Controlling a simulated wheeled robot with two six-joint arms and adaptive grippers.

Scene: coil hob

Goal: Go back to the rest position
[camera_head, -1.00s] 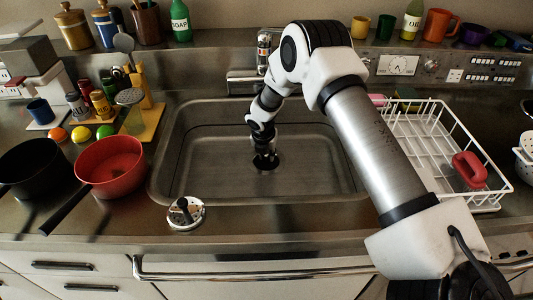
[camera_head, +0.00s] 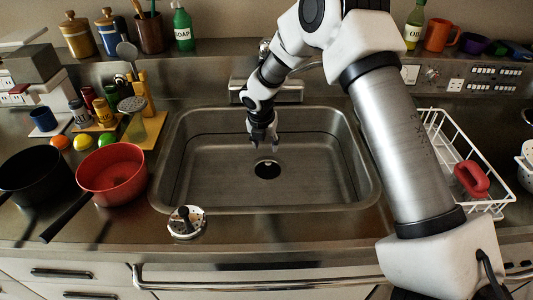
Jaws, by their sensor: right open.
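My right gripper (camera_head: 264,143) hangs over the sink (camera_head: 210,175), above and behind the dark drain hole (camera_head: 267,170). Its fingers are apart and nothing shows between them. My right arm comes in from the lower right and arches across the sink and the dish rack's left side. My left gripper is not in the head view.
A strainer plug (camera_head: 187,222) lies on the counter in front of the sink. A red pan (camera_head: 112,172) and a black pan (camera_head: 36,172) stand at left. A white dish rack (camera_head: 484,160) with a red item (camera_head: 471,179) stands at right. The faucet (camera_head: 270,90) is behind the gripper.

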